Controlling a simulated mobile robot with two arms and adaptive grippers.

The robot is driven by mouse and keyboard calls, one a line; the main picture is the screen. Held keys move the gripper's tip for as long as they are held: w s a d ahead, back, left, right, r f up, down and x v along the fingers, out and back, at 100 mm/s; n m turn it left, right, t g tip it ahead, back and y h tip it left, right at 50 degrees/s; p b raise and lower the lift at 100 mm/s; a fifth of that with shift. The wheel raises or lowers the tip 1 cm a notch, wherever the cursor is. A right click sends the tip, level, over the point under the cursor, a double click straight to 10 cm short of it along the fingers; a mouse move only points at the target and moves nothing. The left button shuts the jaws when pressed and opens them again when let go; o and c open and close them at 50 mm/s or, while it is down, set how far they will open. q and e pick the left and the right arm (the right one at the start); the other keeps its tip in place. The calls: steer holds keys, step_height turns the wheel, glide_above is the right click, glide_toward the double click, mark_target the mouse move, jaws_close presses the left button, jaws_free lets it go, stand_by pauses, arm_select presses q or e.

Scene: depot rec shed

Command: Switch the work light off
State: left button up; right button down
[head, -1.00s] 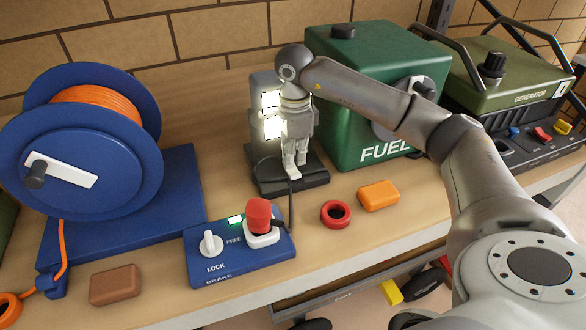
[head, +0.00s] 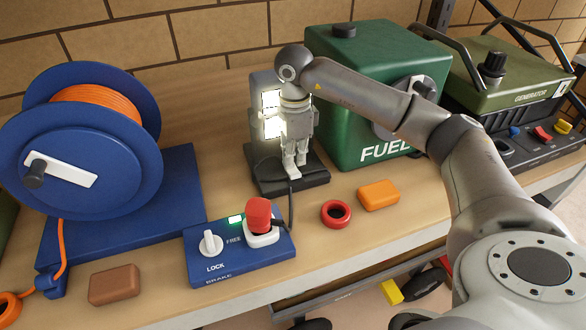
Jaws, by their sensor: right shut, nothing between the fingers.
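The work light (head: 268,100) stands on a dark base (head: 268,180) at the back middle of the bench. Its panels glow white, so it is lit. My right gripper (head: 294,170) points down in front of the light, fingers closed together with nothing in them. Its tips are just above the base's front part, and I cannot tell whether they touch it. The gripper hides the right part of the light and some of the base; no switch shows clearly. A dark cable (head: 290,208) runs from the base to a red plug (head: 258,215) in the blue brake box. My left gripper is out of view.
The blue brake box (head: 225,268) with a white knob (head: 210,243) sits in front. A blue cable reel (head: 80,150) is left, a green fuel box (head: 370,60) and generator (head: 510,80) right. A red ring (head: 336,214), orange block (head: 378,195) and brown block (head: 114,285) lie on the bench.

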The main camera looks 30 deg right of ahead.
mark_target(295, 172)
steer(key=shift+f+b, duration=1.05)
steer(key=shift+f, duration=0.35)
stand_by(0.4)
steer(key=shift+r+p, duration=2.3)
steer(key=shift+r, duration=1.3)
steer(key=shift+s+f, duration=0.1)
steer(key=shift+f, duration=0.05)
